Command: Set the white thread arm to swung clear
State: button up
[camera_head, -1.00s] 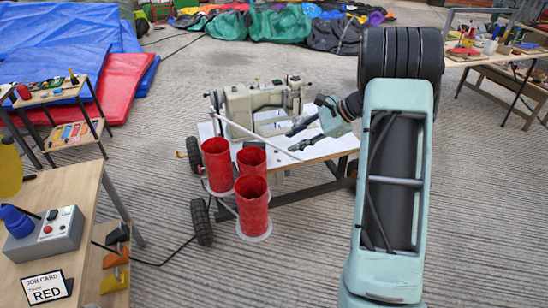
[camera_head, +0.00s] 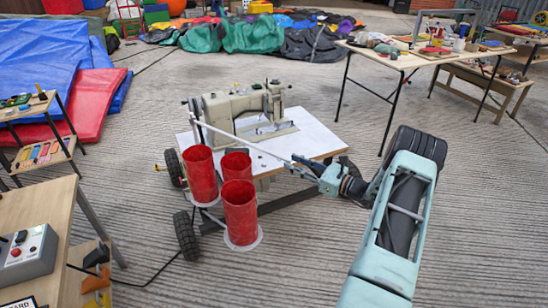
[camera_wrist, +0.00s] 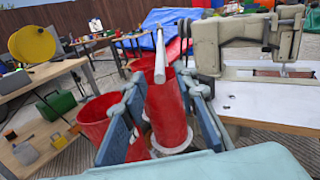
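The white thread arm (camera_head: 250,146) is a thin pale rod. In the head view it slants from the left of the sewing machine (camera_head: 246,112) down across the front of the white table toward my gripper (camera_head: 308,166). In the wrist view the thread arm (camera_wrist: 160,56) points at me, its near end in line with the gap between my fingers. My gripper (camera_wrist: 158,82) is open, one finger on each side of the rod's end. I cannot tell whether either finger touches it.
The white tabletop (camera_head: 312,132) rests on a wheeled frame. A wooden bench with a control box (camera_head: 27,254) is at left. Open concrete floor lies to the right.

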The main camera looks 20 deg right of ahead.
aim_at(276, 155)
jog(key=b+x, duration=0.1)
jog(key=x, duration=0.7)
jog(key=shift+w, duration=0.1)
grip_shut()
